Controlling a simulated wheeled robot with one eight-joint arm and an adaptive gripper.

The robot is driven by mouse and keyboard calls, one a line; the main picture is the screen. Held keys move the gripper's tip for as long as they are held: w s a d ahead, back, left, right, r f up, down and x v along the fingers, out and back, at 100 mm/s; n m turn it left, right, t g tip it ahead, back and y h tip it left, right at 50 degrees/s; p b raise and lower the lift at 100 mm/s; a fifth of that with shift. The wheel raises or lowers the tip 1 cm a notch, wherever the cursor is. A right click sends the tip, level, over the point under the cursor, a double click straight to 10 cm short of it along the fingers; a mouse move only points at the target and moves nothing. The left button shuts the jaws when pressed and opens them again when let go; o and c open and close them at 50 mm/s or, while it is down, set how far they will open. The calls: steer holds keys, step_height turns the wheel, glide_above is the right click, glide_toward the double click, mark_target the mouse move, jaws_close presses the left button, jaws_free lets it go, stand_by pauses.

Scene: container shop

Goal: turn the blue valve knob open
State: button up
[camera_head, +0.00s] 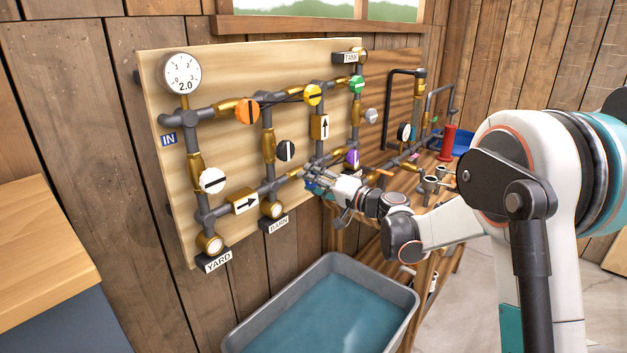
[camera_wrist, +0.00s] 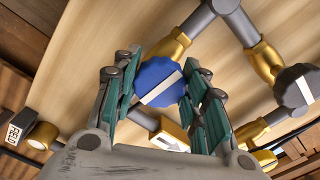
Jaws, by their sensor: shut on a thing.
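The blue valve knob (camera_wrist: 151,75) is a round, lobed knob with a white bar across its face. In the wrist view the bar runs diagonally, from lower left to upper right. My gripper (camera_wrist: 162,88) has its teal finger pads on both sides of the knob and is shut on it. In the head view my gripper (camera_head: 318,184) is at the lower pipe of the wooden pipe board (camera_head: 230,140), and it mostly hides the blue knob there. A brass fitting (camera_wrist: 167,48) joins the knob's pipe above it.
A dark knob (camera_wrist: 297,90) is to the right in the wrist view. The board also carries orange (camera_head: 247,111), yellow (camera_head: 313,95), white (camera_head: 212,180) and purple (camera_head: 352,158) knobs, and a gauge (camera_head: 182,73) reading 2.0. A grey tub (camera_head: 405,318) of water stands below.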

steer(key=shift+f+n, duration=0.1)
steer(key=shift+n, duration=0.5)
steer(key=o, duration=1.1)
steer(key=shift+d, duration=0.1)
steer(key=v, duration=1.2)
